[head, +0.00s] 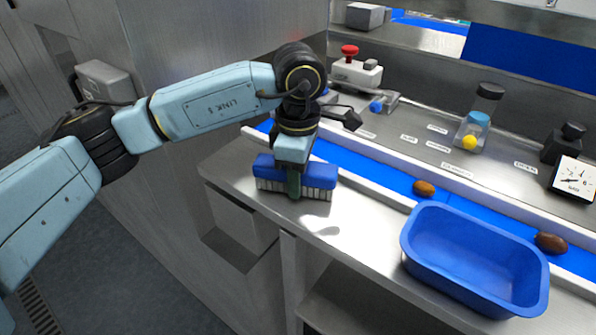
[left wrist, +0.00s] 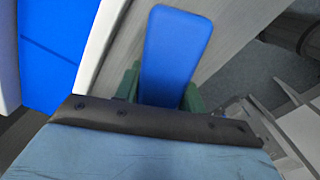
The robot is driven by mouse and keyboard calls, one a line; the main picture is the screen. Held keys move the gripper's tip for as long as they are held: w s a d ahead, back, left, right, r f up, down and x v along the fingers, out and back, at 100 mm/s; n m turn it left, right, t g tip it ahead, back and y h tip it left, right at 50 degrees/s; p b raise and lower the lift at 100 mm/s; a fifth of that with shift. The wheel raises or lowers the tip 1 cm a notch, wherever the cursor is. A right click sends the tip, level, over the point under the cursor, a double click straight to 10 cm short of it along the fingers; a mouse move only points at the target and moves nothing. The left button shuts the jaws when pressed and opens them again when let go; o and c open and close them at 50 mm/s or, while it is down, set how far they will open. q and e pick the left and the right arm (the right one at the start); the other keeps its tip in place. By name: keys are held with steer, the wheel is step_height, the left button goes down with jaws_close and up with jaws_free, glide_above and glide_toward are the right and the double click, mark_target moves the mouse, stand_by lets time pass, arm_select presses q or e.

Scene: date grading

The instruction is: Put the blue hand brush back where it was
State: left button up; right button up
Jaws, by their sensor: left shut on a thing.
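The blue hand brush (head: 265,168) has a blue back and pale bristles pointing down. It is at the left end of the steel counter, beside the blue conveyor belt. My left gripper (head: 294,183) is above it and shut on it, with a green finger in front of the brush. In the left wrist view the blue brush (left wrist: 176,50) sits between the green fingers of my left gripper (left wrist: 160,88). I cannot tell whether the bristles touch the counter. My right gripper is in neither view.
A blue tub (head: 425,273) stands on the counter's front edge to the right. Brown dates (head: 424,188) lie on the blue belt (head: 375,178) behind it. A red-button box (head: 355,70), a clear dispenser (head: 478,118) and a dial gauge (head: 573,180) stand at the back. The counter between brush and tub is clear.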

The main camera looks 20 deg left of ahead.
arm_select(q)
steer(key=shift+f, duration=0.25)
steer(key=o, duration=0.5)
steer(key=shift+f, duration=0.1)
steer(key=o, duration=0.4)
steer(key=shift+o, duration=0.2)
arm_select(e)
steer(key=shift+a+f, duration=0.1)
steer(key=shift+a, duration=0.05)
arm_select(q)
steer(key=shift+r, duration=0.2)
step_height(320, 180, up, 11)
steer(key=shift+w+f+b, duration=0.1)
steer(key=shift+f+b, duration=0.1)
steer(key=shift+b, duration=0.9)
steer(key=shift+r, duration=0.75)
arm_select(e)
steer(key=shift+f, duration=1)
